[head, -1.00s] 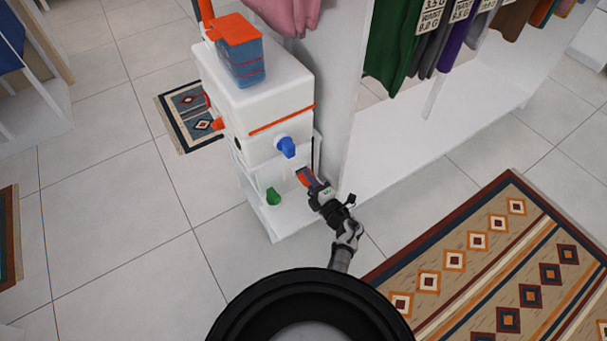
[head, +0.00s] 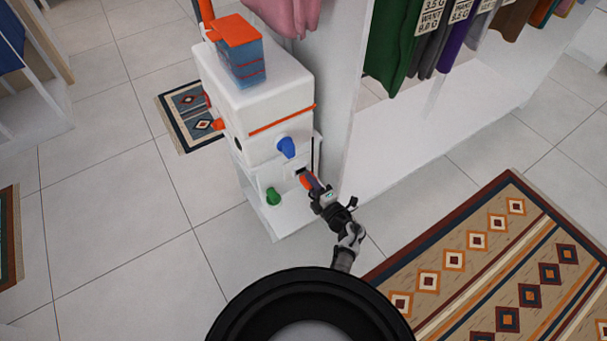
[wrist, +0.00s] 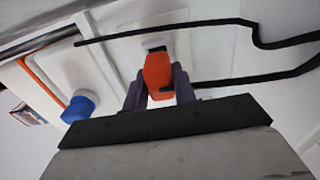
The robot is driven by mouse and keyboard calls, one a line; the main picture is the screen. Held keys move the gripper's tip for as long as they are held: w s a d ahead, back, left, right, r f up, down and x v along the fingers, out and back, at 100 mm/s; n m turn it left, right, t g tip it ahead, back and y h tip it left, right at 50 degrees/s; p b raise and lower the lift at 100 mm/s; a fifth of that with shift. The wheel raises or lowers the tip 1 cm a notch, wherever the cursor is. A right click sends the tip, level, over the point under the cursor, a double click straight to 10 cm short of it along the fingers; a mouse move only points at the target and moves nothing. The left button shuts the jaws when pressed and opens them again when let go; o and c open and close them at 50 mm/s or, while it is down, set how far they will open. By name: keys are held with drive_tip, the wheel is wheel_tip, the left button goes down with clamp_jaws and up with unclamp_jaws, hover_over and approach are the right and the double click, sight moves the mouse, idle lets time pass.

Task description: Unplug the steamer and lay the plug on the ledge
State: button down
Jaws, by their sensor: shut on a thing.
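The steamer (head: 265,95) is a white box with an orange-lidded blue tank on top, beside the wardrobe's upright panel. My gripper (head: 311,184) is shut on the orange plug (head: 305,181), low at the steamer's front right. In the wrist view the plug (wrist: 157,72) sits between my two dark fingers (wrist: 159,88). A dark socket opening (wrist: 157,48) shows just beyond the plug, and also in the head view (head: 300,172). Whether the prongs are fully clear of it cannot be told. A white ledge (head: 287,224) runs along the foot of the steamer.
A black cord (wrist: 210,84) runs right from the plug, with another length above. A blue knob (head: 286,147) and a green knob (head: 273,196) stick out from the front. Hanging clothes (head: 395,50) are at right. A patterned rug (head: 500,265) lies on open floor.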

drive_tip(key=shift+s+d, duration=0.1)
idle(0.3)
drive_tip(key=shift+p+v, duration=0.55)
drive_tip(key=shift+v, duration=1.35)
